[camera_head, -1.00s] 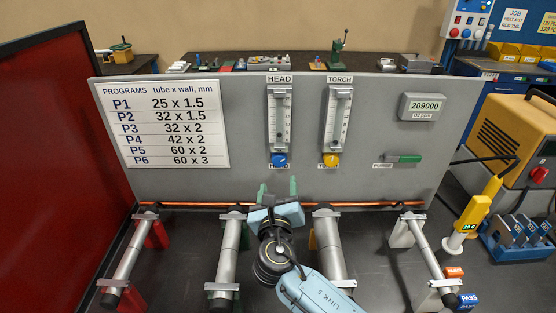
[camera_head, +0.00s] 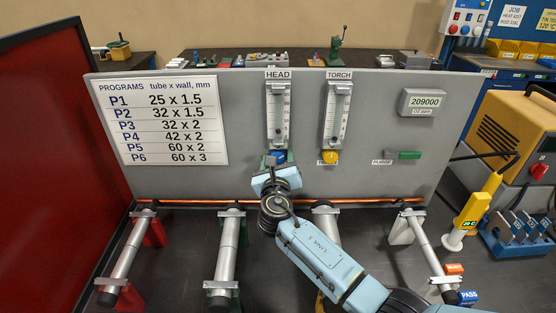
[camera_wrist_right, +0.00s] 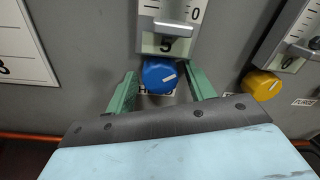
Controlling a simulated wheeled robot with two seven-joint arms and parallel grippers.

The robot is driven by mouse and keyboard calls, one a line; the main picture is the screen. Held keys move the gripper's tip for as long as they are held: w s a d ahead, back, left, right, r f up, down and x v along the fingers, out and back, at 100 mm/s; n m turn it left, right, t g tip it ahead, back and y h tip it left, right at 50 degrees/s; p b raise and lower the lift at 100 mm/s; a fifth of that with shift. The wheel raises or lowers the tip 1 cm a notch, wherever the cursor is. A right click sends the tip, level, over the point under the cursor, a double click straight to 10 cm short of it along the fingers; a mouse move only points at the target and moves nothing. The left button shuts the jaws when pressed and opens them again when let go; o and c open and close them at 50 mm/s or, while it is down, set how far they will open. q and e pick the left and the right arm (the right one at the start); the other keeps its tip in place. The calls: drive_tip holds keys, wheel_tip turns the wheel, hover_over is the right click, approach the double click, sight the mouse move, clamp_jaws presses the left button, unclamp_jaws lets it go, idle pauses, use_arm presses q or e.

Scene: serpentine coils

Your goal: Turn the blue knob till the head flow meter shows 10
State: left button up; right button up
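The blue knob (camera_wrist_right: 160,76) sits on the grey panel under the head flow meter (camera_head: 278,112). In the head view the knob (camera_head: 279,155) is partly hidden by my right gripper (camera_head: 276,160). In the right wrist view my right gripper (camera_wrist_right: 161,82) is open, with one green finger on each side of the knob. Whether the fingers touch it I cannot tell. The knob's white mark points up and to the right. The meter's reading is too small to tell in the head view; its lower scale shows in the wrist view (camera_wrist_right: 168,28). My left gripper is not in view.
The torch flow meter (camera_head: 337,112) with its yellow knob (camera_head: 330,157) is to the right. A green purge switch (camera_head: 405,155) and a display reading 209000 (camera_head: 424,102) are further right. A copper tube (camera_head: 190,201) runs along the panel's foot above metal rollers.

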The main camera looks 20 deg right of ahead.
drive_tip(key=c, duration=0.8)
drive_tip(key=shift+m, duration=0.5)
drive_tip(key=shift+m+b, duration=0.9)
drive_tip(key=shift+m, duration=3.9)
drive_tip(key=o, duration=1)
drive_tip(key=shift+c, duration=0.2)
drive_tip(key=shift+r, duration=0.1)
